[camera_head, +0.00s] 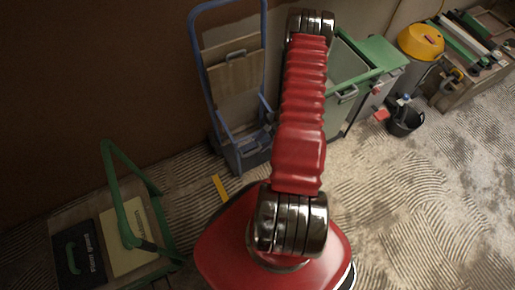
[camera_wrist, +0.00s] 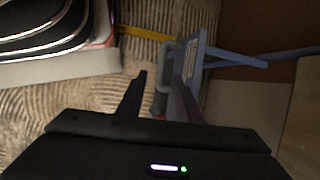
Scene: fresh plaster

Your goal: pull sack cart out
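The blue sack cart (camera_head: 206,86) stands upright against the brown wall, left of my red arm in the head view. A brown panel with a grey handle is on its frame. The arm hides part of its right side. In the wrist view, blue cart parts (camera_wrist: 190,62) show just beyond my gripper (camera_wrist: 160,82). The two dark fingers are apart. A grey rounded part (camera_wrist: 163,78) shows between or behind them; I cannot tell whether it touches them. My gripper is hidden in the head view.
A green-framed trolley (camera_head: 122,205) with boxes stands at lower left. A green-rimmed bin (camera_head: 345,65), a black bucket (camera_head: 404,124) and a yellow-topped container (camera_head: 421,42) stand right. A yellow strip (camera_head: 220,188) lies by the cart's foot.

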